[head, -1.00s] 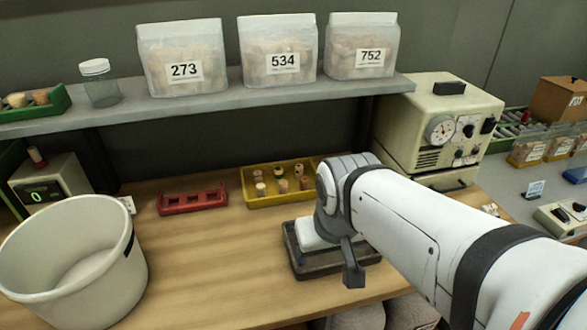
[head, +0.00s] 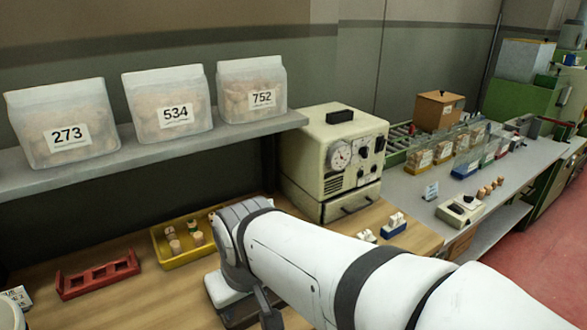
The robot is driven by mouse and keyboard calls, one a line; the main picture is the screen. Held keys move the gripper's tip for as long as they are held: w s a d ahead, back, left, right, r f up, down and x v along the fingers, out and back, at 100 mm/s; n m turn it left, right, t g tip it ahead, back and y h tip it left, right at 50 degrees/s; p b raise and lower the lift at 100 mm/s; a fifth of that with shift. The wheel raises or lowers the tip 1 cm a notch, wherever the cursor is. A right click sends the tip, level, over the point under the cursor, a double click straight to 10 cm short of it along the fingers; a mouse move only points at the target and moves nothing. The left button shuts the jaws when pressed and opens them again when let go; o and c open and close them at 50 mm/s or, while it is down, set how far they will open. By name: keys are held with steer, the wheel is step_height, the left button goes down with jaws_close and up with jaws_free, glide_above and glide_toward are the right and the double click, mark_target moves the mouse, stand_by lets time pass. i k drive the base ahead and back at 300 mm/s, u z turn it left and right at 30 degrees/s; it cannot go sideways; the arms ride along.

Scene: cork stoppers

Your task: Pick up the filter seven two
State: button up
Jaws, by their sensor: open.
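I cannot pick out a filter marked seven two; no such marking is readable. Small white pieces stand in a blue holder (head: 393,230) on the wooden bench, right of my arm and in front of the beige instrument; I cannot tell what they are. My gripper (head: 266,300) shows only in part at the lower middle, as a dark finger below the wrist. It is open, and nothing is seen between its jaws. It is over the bench by a dark tray (head: 238,312), which my arm partly hides.
Bags 273 (head: 70,125), 534 (head: 168,108) and 752 (head: 252,92) stand on the shelf. A red rack (head: 98,277) and a yellow tray (head: 177,259) with corks lie below. The beige instrument (head: 330,165) stands behind my arm. A grey bench (head: 410,190) holds several boxes at right.

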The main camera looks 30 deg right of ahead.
mark_target(395, 221)
steer(key=u, duration=0.4)
steer(key=k, duration=1.2)
steer(key=z, duration=1.35)
steer(key=i, duration=1)
steer(key=z, duration=0.05)
